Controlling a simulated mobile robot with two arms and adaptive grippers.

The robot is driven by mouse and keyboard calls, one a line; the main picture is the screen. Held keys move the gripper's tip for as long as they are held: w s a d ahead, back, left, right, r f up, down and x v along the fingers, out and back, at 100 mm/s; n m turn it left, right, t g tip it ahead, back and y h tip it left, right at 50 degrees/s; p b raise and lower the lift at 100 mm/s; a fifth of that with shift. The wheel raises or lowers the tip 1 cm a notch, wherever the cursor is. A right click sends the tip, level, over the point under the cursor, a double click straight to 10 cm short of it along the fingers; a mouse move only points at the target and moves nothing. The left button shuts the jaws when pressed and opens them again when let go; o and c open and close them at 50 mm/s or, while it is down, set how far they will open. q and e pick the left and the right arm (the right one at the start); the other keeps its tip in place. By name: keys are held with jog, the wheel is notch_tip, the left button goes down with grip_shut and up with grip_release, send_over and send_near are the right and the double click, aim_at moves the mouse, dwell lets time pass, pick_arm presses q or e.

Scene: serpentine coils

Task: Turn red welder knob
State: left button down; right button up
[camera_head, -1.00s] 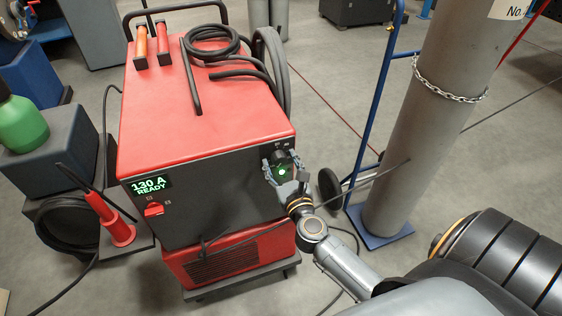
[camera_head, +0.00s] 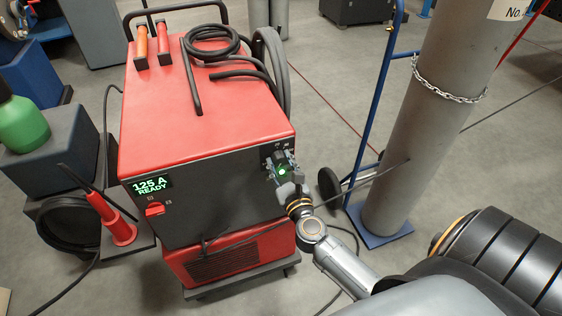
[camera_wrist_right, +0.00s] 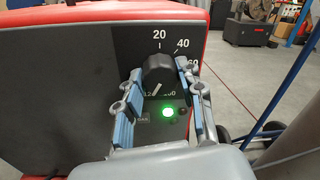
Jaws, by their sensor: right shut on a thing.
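The red welder (camera_head: 205,110) stands on the floor, its dark front panel towards me. Its display (camera_head: 151,186) reads 125 A READY. A black round knob (camera_wrist_right: 158,72) with a white pointer line sits on the panel's right side, with printed numbers around it. My right gripper (camera_head: 281,164) is at this knob. In the right wrist view, its blue-padded fingers stand on either side of the knob, shut on it. A green light (camera_wrist_right: 168,112) glows below the knob. A small red switch (camera_head: 155,209) is under the display. My left gripper is not in view.
A grey gas cylinder (camera_head: 420,120) with a chain stands on a blue cart (camera_head: 372,110) to the right. A dark cable passes in front of the welder. A red torch holder (camera_head: 118,228) and a green bottle (camera_head: 22,125) are at the left.

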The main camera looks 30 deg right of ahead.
jog(key=n+p, duration=0.2)
jog(key=n, duration=0.2)
jog(key=shift+r, duration=0.1)
jog(key=n+p, duration=0.2)
jog(key=n, duration=0.4)
jog(key=shift+t, duration=0.4)
jog(key=n+p, duration=0.2)
jog(key=n, duration=0.3)
jog(key=shift+n+y, duration=0.3)
jog(key=shift+y, duration=0.1)
jog(key=shift+n+p, duration=0.8)
jog(key=shift+n, duration=1.3)
jog(key=o, duration=1.2)
jog(key=shift+c, duration=0.2)
